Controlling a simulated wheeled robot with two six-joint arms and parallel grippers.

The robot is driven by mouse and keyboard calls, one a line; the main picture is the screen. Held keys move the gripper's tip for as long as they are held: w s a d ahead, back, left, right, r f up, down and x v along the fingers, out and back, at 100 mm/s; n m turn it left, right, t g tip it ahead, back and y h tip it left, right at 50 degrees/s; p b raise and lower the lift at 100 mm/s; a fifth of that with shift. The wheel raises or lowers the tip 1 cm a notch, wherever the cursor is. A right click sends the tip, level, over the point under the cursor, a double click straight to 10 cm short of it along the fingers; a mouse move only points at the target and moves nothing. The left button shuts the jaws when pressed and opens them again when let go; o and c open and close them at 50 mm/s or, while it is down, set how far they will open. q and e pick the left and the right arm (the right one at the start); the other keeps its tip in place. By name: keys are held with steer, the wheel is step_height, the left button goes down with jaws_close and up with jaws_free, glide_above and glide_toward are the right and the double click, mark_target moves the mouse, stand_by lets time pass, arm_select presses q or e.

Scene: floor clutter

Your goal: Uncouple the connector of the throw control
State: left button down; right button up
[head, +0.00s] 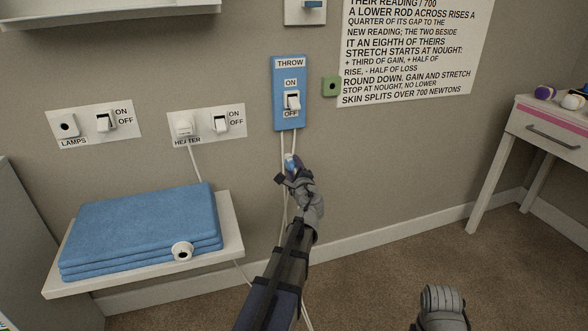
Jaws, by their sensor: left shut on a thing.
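The throw control (290,66) is a blue wall plate marked THROW, with a white rocker switch (292,101) between ON and OFF. Two pale cords (282,145) hang from its lower edge. My left gripper (291,172) is below the plate, in front of the wall, and is shut on a small blue and white connector (290,160) at the cords. The jaws hide much of the connector, so I cannot tell whether its halves are joined.
A shelf (232,245) at left bears folded blue throws (140,225) and a round white piece (182,251). LAMPS (90,138) and HEATER (240,108) plates are on the wall. A green socket (331,86) and a text sign (410,50) are right of the control. A desk (545,130) stands far right.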

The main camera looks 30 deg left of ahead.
arm_select(q)
steer(key=shift+w+a, duration=0.1)
steer(key=shift+c, duration=1.2)
jaws_free()
steer(key=v, duration=0.7)
steer(key=shift+s+d, duration=0.3)
steer(key=shift+d, duration=0.05)
